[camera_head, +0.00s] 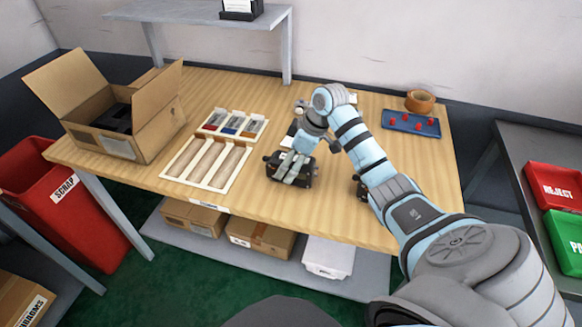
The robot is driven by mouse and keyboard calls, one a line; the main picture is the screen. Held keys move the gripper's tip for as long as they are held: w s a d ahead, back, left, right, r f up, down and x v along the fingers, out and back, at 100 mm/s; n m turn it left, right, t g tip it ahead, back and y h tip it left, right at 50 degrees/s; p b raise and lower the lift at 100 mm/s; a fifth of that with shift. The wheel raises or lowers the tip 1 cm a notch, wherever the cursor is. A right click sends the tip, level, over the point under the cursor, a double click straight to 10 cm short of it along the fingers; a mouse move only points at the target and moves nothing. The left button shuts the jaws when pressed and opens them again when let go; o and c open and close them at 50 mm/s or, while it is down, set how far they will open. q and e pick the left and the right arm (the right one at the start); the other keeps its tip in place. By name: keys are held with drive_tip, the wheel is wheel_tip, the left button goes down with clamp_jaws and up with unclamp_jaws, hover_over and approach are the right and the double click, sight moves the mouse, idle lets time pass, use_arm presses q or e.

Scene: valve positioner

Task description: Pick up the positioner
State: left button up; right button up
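A black, boxy device that looks like the positioner (307,174) sits on the wooden table near its front edge, right of the middle of the view. My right arm reaches in from the right, and its gripper (290,170) points down over the device. The pale fingers overlap the device's top and front. I cannot tell whether they grip it or only hover against it. A second dark object (361,190) is mostly hidden behind my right forearm. My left gripper is not in view.
An open cardboard box (103,145) with dark contents stands on the left. A partitioned tray (208,164) and a small parts tray (232,127) lie beside it. A blue tray (400,121) with red pieces and a round wooden container (420,102) are at the back right.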

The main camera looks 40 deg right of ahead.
clamp_jaws()
idle(0.3)
